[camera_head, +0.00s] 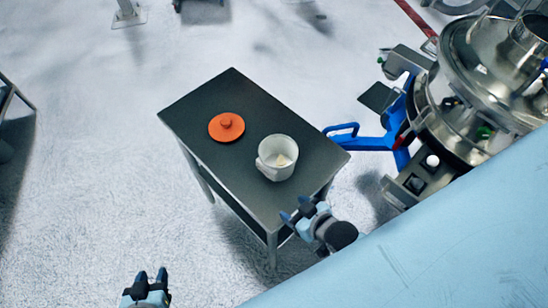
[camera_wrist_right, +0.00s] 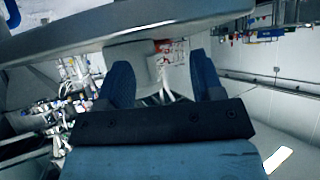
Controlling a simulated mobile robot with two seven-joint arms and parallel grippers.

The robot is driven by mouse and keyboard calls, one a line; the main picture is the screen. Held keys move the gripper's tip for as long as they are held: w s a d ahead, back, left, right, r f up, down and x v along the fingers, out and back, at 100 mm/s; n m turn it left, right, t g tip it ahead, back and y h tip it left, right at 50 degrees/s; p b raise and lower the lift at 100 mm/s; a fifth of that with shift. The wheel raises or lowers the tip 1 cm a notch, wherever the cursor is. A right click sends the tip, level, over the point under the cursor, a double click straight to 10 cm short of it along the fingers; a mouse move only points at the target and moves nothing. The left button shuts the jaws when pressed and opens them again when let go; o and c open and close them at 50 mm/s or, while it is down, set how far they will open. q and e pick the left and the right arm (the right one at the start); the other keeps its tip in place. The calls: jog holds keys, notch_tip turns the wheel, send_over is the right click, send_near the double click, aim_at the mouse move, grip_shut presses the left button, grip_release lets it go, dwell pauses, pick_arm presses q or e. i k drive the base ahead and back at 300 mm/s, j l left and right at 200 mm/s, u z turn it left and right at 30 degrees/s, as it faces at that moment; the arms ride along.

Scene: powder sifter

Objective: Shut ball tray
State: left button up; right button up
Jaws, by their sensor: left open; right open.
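The steel sifter machine (camera_head: 455,105) stands at the upper right, partly cut off by the frame and partly hidden by the pale blue surface. A blue handle-like arm (camera_head: 370,143) sticks out from its left side. I cannot tell for sure which part is the ball tray. My right gripper (camera_head: 295,209) is open and empty near the table's front right edge, apart from the machine. In the right wrist view its two dark blue fingers (camera_wrist_right: 165,82) are spread with nothing between them. My left gripper (camera_head: 152,277) is open and empty at the bottom left, over the floor.
A dark table (camera_head: 190,110) holds an orange lid (camera_head: 226,127) and a white cup (camera_head: 277,157) with pale contents. The table's slab (camera_wrist_right: 60,40) crosses the top of the right wrist view. A large pale blue surface (camera_head: 430,245) fills the lower right.

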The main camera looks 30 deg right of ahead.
aim_at(435, 179)
jog(key=k, duration=0.45)
jog(key=i+j+z, duration=0.1)
jog(key=i+z, duration=0.35)
jog(key=z, duration=2.1)
jog(key=k+l+z, duration=0.25)
jog(key=z, duration=0.15)
jog(key=k+l+z, duration=0.15)
jog(key=l+z, duration=0.25)
